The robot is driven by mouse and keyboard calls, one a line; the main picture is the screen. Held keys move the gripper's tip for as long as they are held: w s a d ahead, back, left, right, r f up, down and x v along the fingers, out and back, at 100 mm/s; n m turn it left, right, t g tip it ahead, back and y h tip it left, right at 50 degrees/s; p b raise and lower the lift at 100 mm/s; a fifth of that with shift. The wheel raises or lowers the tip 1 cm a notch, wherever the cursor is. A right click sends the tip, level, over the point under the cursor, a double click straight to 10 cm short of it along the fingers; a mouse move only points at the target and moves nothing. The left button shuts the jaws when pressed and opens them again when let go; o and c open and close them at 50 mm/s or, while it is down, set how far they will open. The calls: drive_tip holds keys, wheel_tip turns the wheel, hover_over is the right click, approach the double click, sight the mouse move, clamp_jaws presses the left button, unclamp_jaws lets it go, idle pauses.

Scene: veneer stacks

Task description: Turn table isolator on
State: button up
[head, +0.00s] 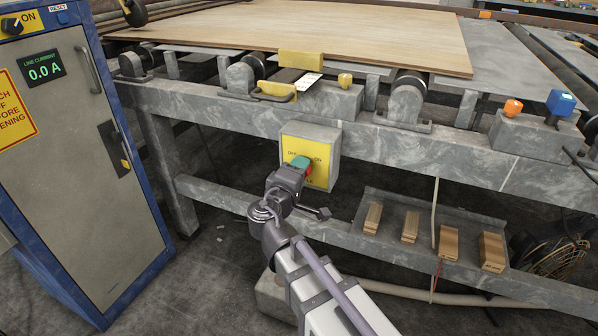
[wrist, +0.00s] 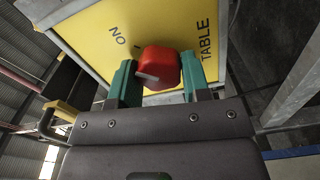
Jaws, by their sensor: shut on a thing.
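The table isolator is a grey box with a yellow face plate (head: 321,166) on the front beam of the table. In the head view OFF is printed at its left and ON at its right. A grey mark shows on the knob's face. I cannot tell which word the knob points to.
A blue-edged cabinet (head: 66,220) at left has a display (head: 43,66) reading 0.0 A. A veneer sheet (head: 300,32) lies on the table. A low tray (head: 375,195) holds several wooden blocks. A blue button (head: 561,102) and an orange one (head: 513,107) stand at right.

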drive_tip(key=shift+m, duration=0.5)
drive_tip(key=o, duration=0.9)
drive_tip(key=v, duration=1.1)
